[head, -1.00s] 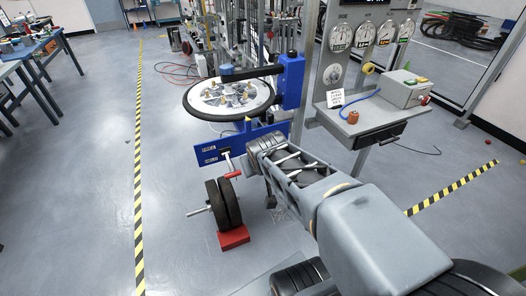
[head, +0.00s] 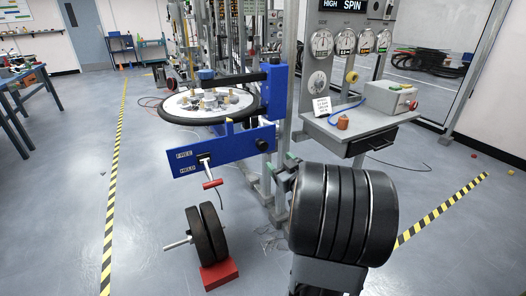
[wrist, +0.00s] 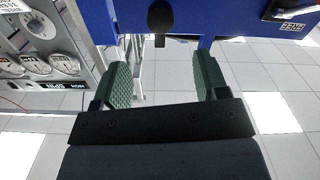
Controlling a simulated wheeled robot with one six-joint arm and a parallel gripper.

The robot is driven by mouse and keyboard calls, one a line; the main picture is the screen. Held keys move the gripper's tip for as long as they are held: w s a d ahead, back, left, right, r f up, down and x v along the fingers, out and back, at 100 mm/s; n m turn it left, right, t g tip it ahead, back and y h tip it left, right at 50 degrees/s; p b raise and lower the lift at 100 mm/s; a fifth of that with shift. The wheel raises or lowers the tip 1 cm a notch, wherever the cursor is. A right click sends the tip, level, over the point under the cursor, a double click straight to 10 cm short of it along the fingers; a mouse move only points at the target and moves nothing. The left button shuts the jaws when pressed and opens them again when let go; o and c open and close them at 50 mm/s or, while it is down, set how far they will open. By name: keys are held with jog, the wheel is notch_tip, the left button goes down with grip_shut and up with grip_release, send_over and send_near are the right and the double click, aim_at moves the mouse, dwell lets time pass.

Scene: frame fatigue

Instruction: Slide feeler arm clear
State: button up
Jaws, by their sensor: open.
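A black horizontal bar (head: 234,78), which looks like the feeler arm, reaches left from a blue upright (head: 274,92) over a round wheel (head: 190,120) lying flat with small parts on it. A blue panel (head: 240,148) below is marked FREE and HELD and carries a red-handled lever (head: 211,184). A black knob (head: 262,145) is at the panel's right. In the wrist view the knob (wrist: 160,17) is ahead, between and beyond the fingertips. My gripper (wrist: 160,65) is open and empty, its green pads apart.
A shelf with a grey box (head: 389,97), an orange-brown item (head: 342,122) and a small sign (head: 321,106) stands right, below several gauges. Black wheels (head: 207,233) on a red block (head: 219,273) stand on the floor at lower left. Open floor lies left.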

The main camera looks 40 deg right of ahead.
aim_at(264, 147)
jog(key=w, duration=0.3)
jog(key=w+d, duration=0.1)
jog(key=w, duration=0.7)
jog(key=shift+w+d+b, duration=0.2)
jog(key=shift+d+b, duration=0.05)
jog(key=shift+b, duration=0.1)
jog(key=shift+c, duration=0.4)
